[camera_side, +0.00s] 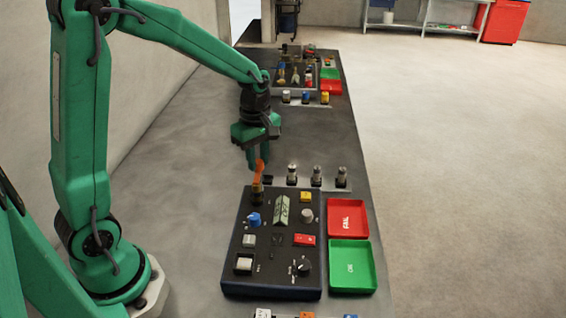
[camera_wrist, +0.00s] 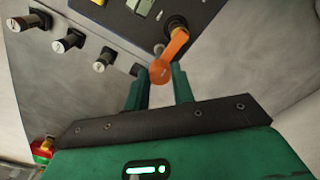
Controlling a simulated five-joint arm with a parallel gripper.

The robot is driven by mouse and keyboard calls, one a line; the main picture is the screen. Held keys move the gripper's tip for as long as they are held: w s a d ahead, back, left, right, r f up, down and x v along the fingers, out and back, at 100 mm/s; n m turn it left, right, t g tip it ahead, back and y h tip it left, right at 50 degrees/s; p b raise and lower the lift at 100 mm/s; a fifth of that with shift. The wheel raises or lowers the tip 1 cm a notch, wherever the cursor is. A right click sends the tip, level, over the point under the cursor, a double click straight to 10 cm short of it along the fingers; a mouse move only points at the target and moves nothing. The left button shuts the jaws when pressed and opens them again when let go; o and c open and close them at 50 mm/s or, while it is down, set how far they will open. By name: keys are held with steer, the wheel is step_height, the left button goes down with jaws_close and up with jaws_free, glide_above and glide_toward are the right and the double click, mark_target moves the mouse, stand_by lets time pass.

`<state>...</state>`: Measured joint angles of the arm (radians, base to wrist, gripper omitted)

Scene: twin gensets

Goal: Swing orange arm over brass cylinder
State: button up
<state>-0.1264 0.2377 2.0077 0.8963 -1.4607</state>
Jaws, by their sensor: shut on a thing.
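The orange arm (camera_side: 259,174) stands up from the far left corner of the dark control panel. It also shows in the wrist view (camera_wrist: 174,46), with its rounded end between my fingertips. My gripper (camera_side: 258,161) points down from above and is shut on that end; its two green fingers show in the wrist view (camera_wrist: 159,80). Beneath the orange arm, at its foot, is a short dark cylinder with a brass tint (camera_side: 257,197), also partly seen in the wrist view (camera_wrist: 177,22). The orange arm hides part of it.
The control panel (camera_side: 235,275) carries knobs, coloured buttons and a display. Three metallic cylinders stand in a row behind it, the middle one (camera_side: 317,173) among them. A red FAIL tray (camera_side: 348,218) and a green tray (camera_side: 352,267) lie to its right. A second panel is farther back.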

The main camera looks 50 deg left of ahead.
mark_target(258, 162)
steer(key=o, duration=1)
steer(key=shift+r, duration=0.1)
steer(key=shift+r, duration=3.85)
steer(key=shift+s, duration=0.1)
